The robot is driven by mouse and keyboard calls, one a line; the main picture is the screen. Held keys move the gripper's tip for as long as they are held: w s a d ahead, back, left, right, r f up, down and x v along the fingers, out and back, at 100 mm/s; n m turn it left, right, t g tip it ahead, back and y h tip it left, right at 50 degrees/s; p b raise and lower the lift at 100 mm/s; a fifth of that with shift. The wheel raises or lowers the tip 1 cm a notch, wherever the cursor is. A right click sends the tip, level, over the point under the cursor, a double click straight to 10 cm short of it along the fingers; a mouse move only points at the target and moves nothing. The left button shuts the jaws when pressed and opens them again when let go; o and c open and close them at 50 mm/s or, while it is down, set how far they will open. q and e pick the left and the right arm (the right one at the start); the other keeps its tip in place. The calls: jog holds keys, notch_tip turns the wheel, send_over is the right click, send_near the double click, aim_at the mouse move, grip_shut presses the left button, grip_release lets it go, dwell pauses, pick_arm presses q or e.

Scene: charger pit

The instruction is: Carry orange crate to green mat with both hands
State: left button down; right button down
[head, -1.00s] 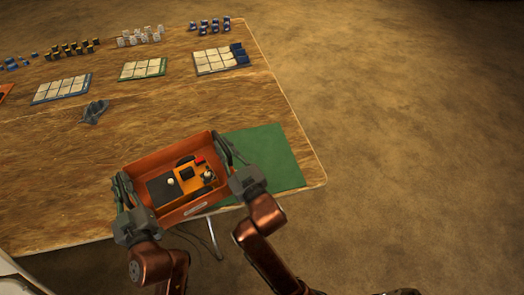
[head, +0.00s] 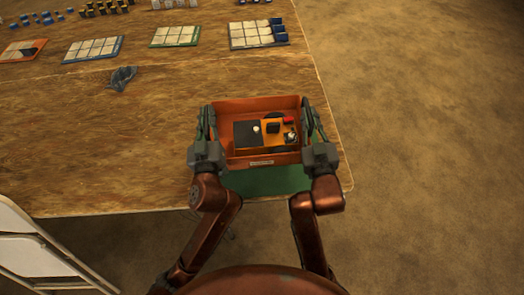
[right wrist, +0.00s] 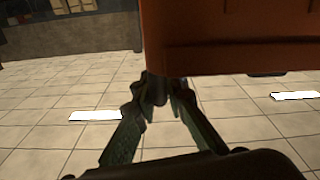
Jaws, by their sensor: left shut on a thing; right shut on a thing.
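The orange crate (head: 250,105) is held level between my two grippers in the head view. It holds a dark panel, an orange panel and small parts. The green mat (head: 265,183) shows below its front side and at its right; the crate hides the rest. I cannot tell whether the crate touches the mat. My left gripper (head: 206,122) is shut on the crate's left wall. My right gripper (head: 310,122) is shut on its right wall. In the right wrist view the fingers (right wrist: 165,90) meet at the lower edge of the crate (right wrist: 235,35).
A crumpled grey-blue thing (head: 122,78) lies on the wooden table (head: 120,150) left of the crate. Several trays, one blue-edged (head: 258,34), stand at the back with small blocks behind. A white folding chair (head: 40,250) is at the front left. The table's right edge is close.

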aim_at(207, 135)
pick_arm(q)
jog(key=shift+r, duration=0.2)
pick_arm(e)
jog(key=shift+a+r, duration=0.1)
jog(key=shift+r, duration=0.1)
pick_arm(q)
jog(key=c, duration=2)
grip_release()
jog(key=shift+d+f, duration=0.15)
pick_arm(e)
jog(key=c, duration=2)
grip_release()
jog(key=shift+s+d+f, duration=0.1)
jog(key=shift+d+f, duration=0.05)
jog(key=shift+d, duration=0.1)
pick_arm(q)
jog(key=shift+s, duration=0.1)
pick_arm(e)
jog(key=shift+o, duration=0.2)
